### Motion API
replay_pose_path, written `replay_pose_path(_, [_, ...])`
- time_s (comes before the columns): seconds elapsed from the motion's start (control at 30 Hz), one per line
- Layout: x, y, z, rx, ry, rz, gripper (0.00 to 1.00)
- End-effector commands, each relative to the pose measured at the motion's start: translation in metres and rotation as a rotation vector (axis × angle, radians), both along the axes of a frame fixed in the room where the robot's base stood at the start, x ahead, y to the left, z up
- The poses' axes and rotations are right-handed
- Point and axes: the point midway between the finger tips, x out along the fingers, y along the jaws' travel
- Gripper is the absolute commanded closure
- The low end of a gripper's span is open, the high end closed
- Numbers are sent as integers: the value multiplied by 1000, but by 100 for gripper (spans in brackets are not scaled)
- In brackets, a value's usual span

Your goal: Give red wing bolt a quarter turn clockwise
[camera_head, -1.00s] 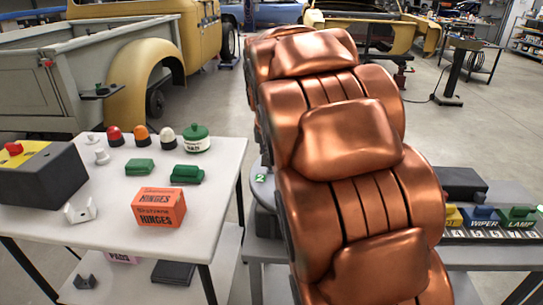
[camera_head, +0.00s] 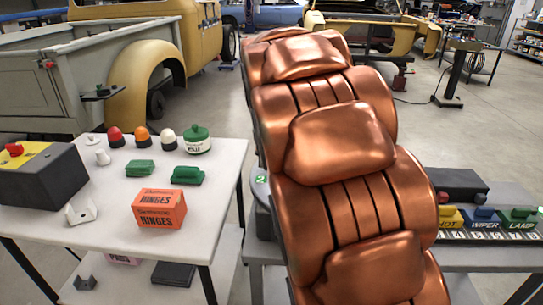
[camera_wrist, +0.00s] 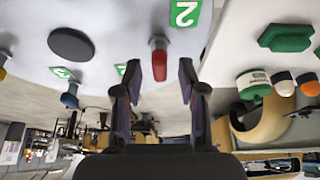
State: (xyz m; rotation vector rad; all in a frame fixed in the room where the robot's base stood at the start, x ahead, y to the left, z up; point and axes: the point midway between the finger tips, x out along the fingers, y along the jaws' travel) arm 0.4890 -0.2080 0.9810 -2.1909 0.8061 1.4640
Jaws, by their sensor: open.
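The red wing bolt (camera_wrist: 158,57) shows in the wrist view at upper middle, with a grey part at its lower end. It stands close to a green tag marked 2 (camera_wrist: 185,13). My gripper (camera_wrist: 160,76) is open, with one dark finger on each side of the bolt's line and the bolt showing between the tips. I cannot tell whether either finger touches it. In the head view my copper-coloured arm covers the bolt and the gripper.
Blue (camera_wrist: 70,96) and yellow (camera_wrist: 2,70) pieces and a dark disc (camera_wrist: 71,45) show left of the bolt in the wrist view. In the head view a white table (camera_head: 115,225) at left holds an orange hinges box (camera_head: 159,210), domes and a black-yellow box (camera_head: 40,178).

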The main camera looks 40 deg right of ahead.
Motion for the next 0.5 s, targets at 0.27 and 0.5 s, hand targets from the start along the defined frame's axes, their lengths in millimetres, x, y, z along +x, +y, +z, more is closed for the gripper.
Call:
replay_pose_path(0.27, [-1,1,6,-1,-2,0,59])
replay_pose_path(0.5, [-11,10,41,-3,-7,2,59])
